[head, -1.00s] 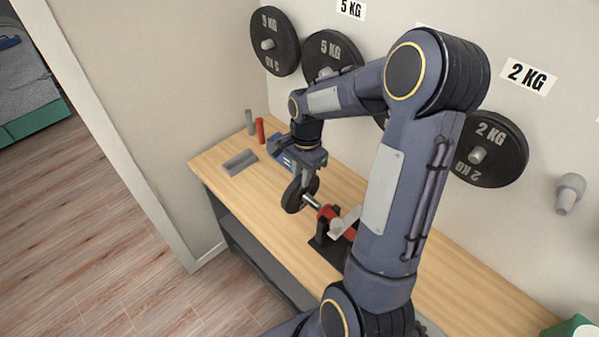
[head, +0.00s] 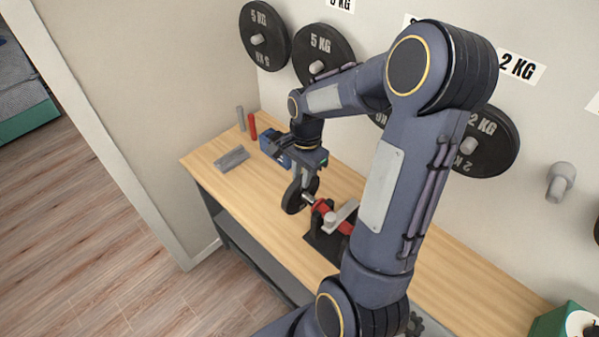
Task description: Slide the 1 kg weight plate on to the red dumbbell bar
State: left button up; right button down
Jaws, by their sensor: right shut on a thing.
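A small black weight plate (head: 293,196) stands on edge above the workbench, held by my right gripper (head: 305,178), which is shut on its upper part. The red dumbbell bar (head: 331,214) lies in a dark stand (head: 323,243), with its silver end pointing at the middle of the plate. Only a short length of silver shows between the plate and the red part. The plate is at the bar's end, but I cannot tell how far the bar is in its hole. My right arm hides the bar's far end. My left gripper is not in view.
A grey tray (head: 232,158), a grey cylinder (head: 240,118), a red cylinder (head: 252,126) and a blue object (head: 272,147) are at the bench's far left. Large plates (head: 325,54) hang on wall pegs. A green box (head: 556,326) is at the lower right.

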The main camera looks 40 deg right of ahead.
jog(key=shift+s+d, duration=0.2)
jog(key=shift+s, duration=1.95)
jog(key=c, duration=1.2)
grip_release()
jog(key=shift+r, duration=0.1)
notch_tip(320, 180, up, 8)
jog(key=shift+d, duration=0.4)
jog(key=shift+f, duration=0.2)
